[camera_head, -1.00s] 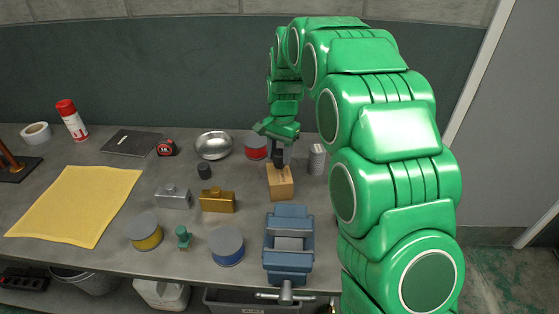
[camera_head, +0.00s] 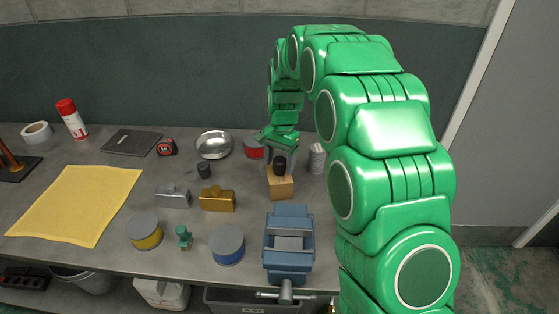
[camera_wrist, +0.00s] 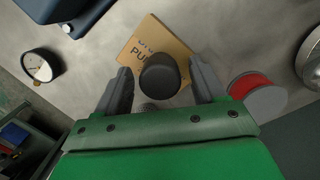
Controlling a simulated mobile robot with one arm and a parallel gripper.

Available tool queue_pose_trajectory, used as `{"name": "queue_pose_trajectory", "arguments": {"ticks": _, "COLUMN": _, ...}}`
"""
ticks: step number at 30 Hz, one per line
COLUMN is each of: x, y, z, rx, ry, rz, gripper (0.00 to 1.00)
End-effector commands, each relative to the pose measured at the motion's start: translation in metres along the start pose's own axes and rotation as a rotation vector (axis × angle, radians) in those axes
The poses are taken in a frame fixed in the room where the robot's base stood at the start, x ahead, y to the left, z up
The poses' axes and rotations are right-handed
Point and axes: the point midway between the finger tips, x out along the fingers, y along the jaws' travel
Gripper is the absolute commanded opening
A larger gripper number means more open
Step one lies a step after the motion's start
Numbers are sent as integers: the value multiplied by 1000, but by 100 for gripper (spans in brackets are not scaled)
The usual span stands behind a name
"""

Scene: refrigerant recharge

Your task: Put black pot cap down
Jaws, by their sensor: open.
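The black pot cap (camera_head: 279,163) is a short dark cylinder at the top of a tan box (camera_head: 281,187). In the wrist view the cap (camera_wrist: 159,76) lies between my gripper's two grey fingers (camera_wrist: 161,88), with a gap on each side. My gripper (camera_head: 281,158) is open and reaches down around the cap from above. The tan box (camera_wrist: 141,43) with dark lettering shows beneath and beyond the cap. The cap's underside is hidden, so I cannot tell for certain whether it touches the box. A second small black cylinder (camera_head: 204,170) stands on the table to the left.
A blue vise (camera_head: 289,240) is in front. Gold (camera_head: 217,201) and silver (camera_head: 173,196) blocks stand left. The yellow cloth (camera_head: 80,205) lies farther left.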

Motion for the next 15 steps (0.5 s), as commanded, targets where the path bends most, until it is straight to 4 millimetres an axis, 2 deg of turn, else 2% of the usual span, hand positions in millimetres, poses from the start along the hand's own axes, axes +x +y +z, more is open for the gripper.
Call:
{"name": "queue_pose_trajectory", "arguments": {"ticks": 4, "x": -4, "y": 0, "z": 0, "rx": 0, "ry": 0, "rz": -1, "gripper": 69}}
{"name": "queue_pose_trajectory", "arguments": {"ticks": 7, "x": -14, "y": 0, "z": 0, "rx": 0, "ry": 3, "rz": -2, "gripper": 69}}
{"name": "queue_pose_trajectory", "arguments": {"ticks": 15, "x": -62, "y": -1, "z": -1, "rx": 0, "ry": 5, "rz": -4, "gripper": 69}}
